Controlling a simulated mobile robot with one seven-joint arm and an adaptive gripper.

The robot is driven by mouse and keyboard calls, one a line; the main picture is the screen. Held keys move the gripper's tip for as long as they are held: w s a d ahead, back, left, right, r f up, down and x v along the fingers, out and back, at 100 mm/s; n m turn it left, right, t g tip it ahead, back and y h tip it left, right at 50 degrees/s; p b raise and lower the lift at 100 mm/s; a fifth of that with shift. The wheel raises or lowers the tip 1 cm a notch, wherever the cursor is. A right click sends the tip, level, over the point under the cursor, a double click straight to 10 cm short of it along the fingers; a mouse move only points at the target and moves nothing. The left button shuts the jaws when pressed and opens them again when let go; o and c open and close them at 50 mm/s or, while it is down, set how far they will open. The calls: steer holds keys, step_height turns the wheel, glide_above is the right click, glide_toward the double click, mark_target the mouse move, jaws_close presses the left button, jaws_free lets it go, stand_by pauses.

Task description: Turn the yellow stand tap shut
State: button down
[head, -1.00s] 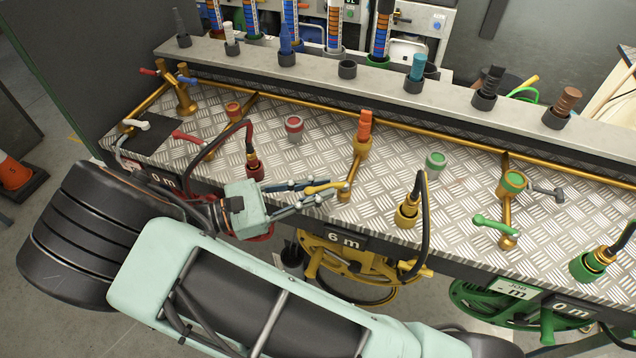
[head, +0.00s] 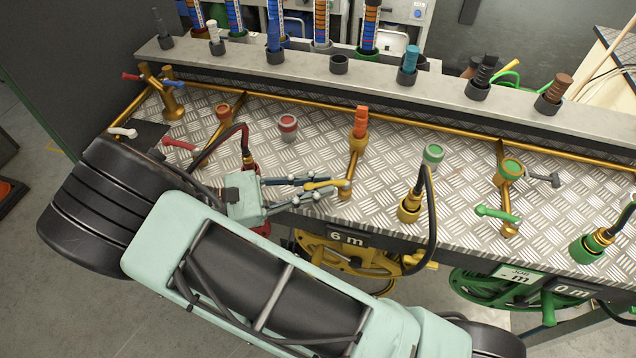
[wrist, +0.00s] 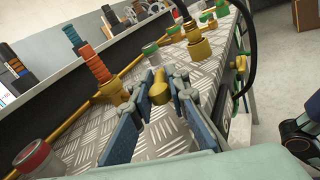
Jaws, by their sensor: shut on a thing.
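The yellow stand tap (head: 345,187) is at the front edge of the bench, at the near end of a short brass pipe. Its yellow lever (head: 322,185) points left in the head view, roughly crosswise to that pipe. My gripper (head: 330,184) reaches in from the left, its fingers on either side of the lever and shut on it. In the wrist view the yellow lever (wrist: 158,92) shows between the two blue-padded fingers. The exact contact at the fingertips is partly hidden.
An orange-capped brass post (head: 359,125) stands behind the tap. A brass hose fitting with a black hose (head: 409,208) stands to the right. A red-and-grey cap (head: 288,127) and a red lever (head: 180,145) are to the left. The yellow reel (head: 350,258) hangs below the edge.

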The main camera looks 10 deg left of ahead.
stand_by(0.3)
steer(key=c, duration=2)
jaws_free()
steer(key=shift+a, duration=0.15)
steer(key=v, duration=1.1)
steer(key=shift+s+a, duration=0.15)
steer(key=shift+a, duration=0.2)
steer(key=shift+c, duration=0.2)
